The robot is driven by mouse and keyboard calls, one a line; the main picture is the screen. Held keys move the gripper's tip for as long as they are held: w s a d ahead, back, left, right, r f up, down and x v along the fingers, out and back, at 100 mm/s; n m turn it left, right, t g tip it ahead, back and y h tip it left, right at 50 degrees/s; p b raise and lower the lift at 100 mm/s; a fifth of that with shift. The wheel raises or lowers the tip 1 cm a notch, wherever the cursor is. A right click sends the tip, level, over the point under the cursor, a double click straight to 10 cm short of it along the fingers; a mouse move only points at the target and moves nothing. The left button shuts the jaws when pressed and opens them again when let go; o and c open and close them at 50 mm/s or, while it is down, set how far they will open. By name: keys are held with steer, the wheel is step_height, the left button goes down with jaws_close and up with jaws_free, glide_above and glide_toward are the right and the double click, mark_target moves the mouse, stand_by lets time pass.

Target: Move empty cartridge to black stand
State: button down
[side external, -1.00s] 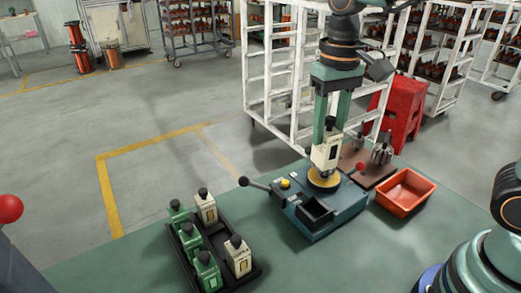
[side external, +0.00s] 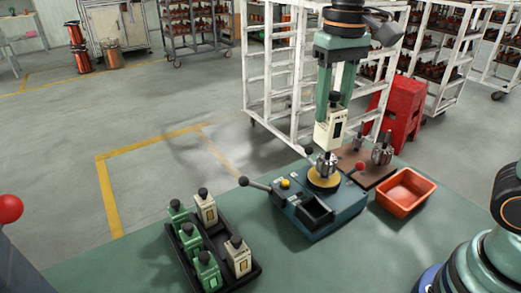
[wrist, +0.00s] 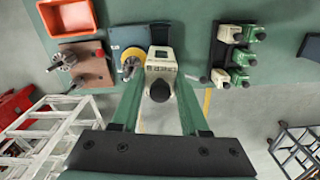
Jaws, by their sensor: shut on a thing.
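My gripper (side external: 331,108) is shut on a cream-white cartridge (side external: 326,132) with a dark window in its side. The cartridge hangs upright above the winding machine (side external: 330,222), clear of it. In the wrist view the cartridge (wrist: 159,68) sits between my two green fingers, its black knob towards the camera. A metal armature (side external: 325,166) stands on the machine's yellow ring (side external: 324,184), below the cartridge. The black stand (side external: 258,271) is at the front left and holds several green and white cartridges. Its middle right place looks empty. It also shows in the wrist view (wrist: 216,57).
An orange bin (side external: 406,192) and a brown board (side external: 352,166) with metal armatures lie right of the machine. A lever with a black knob (side external: 244,181) sticks out left of the machine. Green table between stand and machine is clear. White racks (side external: 283,80) stand behind.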

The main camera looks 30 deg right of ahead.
mark_target(334, 92)
step_height(334, 92, up, 4)
steer(key=shift+f, duration=0.2)
steer(key=w+a+n, duration=0.1)
steer(key=w+a, duration=0.3)
steer(key=a, duration=0.6)
steer(key=w+a+n, duration=0.1)
steer(key=w+a, duration=0.2)
steer(key=a, duration=0.8)
step_height(334, 92, down, 24)
steer(key=shift+d+f, duration=0.15)
steer(key=shift+d, duration=0.1)
steer(key=shift+f, duration=1.3)
steer(key=shift+c, duration=1.7)
jaws_free()
